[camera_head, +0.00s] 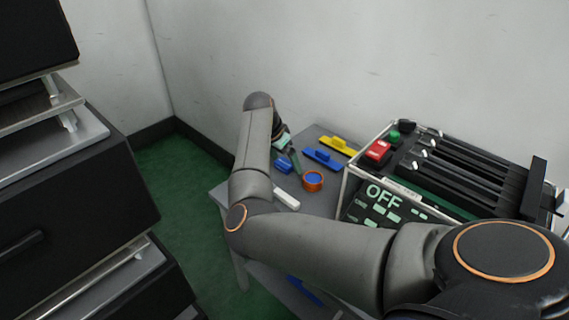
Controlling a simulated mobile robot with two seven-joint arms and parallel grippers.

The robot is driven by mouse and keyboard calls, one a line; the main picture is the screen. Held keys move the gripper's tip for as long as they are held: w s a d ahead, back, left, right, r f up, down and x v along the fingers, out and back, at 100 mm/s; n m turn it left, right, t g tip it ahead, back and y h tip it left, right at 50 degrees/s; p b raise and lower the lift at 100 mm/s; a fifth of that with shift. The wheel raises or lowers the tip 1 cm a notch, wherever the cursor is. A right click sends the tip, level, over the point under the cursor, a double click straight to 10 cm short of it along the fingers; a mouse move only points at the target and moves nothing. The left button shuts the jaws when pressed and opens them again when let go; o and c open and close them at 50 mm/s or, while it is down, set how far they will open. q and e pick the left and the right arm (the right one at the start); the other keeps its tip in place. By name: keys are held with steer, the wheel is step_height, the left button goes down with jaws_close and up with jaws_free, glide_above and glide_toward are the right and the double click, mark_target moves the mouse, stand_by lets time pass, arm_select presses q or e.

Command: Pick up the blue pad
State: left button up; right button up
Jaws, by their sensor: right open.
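A flat blue pad with a raised grip (322,158) lies on the grey table (318,203), in front of a similar yellow piece. A smaller blue block (284,167) lies on the table to its left, close to my gripper. My right gripper (291,158) is at the end of the arm reaching over the table's left part. It points down, open, just left of the flat blue pad. Its fingers are small and partly hidden by my arm, so I cannot tell whether they touch the blue block. My left gripper is out of view.
The yellow piece (340,146) lies behind the pad. An orange ring-shaped container with blue inside (313,182) and a white bar (287,198) are nearer. A lever fixture with an OFF panel (384,203) stands right. Black drawers (70,190) stand left; green floor between is clear.

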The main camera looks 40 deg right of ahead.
steer(key=c, duration=1.4)
steer(key=shift+r, duration=0.1)
